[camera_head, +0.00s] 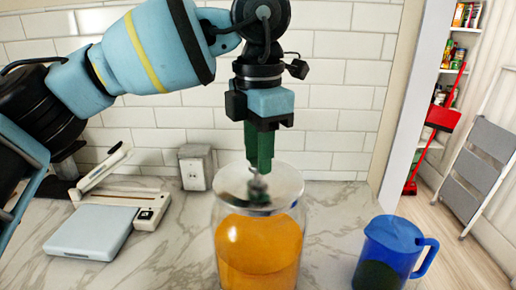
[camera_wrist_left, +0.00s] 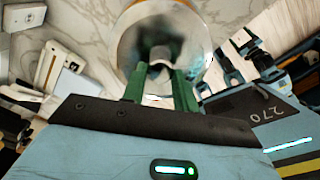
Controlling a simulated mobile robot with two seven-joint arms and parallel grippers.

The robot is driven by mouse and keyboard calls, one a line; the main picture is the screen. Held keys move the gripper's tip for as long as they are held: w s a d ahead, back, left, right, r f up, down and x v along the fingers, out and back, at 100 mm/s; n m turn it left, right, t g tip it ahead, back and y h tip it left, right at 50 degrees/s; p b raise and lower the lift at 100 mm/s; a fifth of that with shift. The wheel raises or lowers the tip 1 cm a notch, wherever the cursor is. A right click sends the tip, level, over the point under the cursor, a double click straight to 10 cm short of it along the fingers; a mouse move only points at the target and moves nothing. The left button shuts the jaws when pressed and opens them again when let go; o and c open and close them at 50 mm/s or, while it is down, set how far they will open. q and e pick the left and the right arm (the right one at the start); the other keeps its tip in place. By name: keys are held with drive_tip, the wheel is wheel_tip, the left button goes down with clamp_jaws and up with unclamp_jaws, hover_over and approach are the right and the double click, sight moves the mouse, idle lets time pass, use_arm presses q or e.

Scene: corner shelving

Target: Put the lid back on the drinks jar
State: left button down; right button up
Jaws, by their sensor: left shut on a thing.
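The drinks jar (camera_head: 258,250) is clear glass with orange drink in it and stands on the marble counter. The round, shiny lid (camera_head: 286,182) is at the jar's mouth, roughly level. I cannot tell whether it rests on the rim or hangs just above it. My left gripper (camera_head: 259,168) points straight down over the jar, its green fingers shut on the lid's knob. In the left wrist view the fingers (camera_wrist_left: 161,78) close around the knob, with the lid (camera_wrist_left: 133,48) behind them. Dark jointed parts at the right there may be my right arm; its jaws are unclear.
A blue pitcher (camera_head: 391,250) stands right of the jar near the counter's front. A paper trimmer (camera_head: 93,228) lies at the left, and an outlet box (camera_head: 195,167) stands by the tiled wall. Bare counter lies between jar and pitcher. A red broom (camera_head: 442,118) and step ladder (camera_head: 478,165) stand beyond.

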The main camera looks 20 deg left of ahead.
idle(0.6)
use_arm(q)
drive_tip(key=c, duration=1.4)
unclamp_jaws()
drive_tip(key=o, duration=0.4)
drive_tip(key=o, duration=0.5)
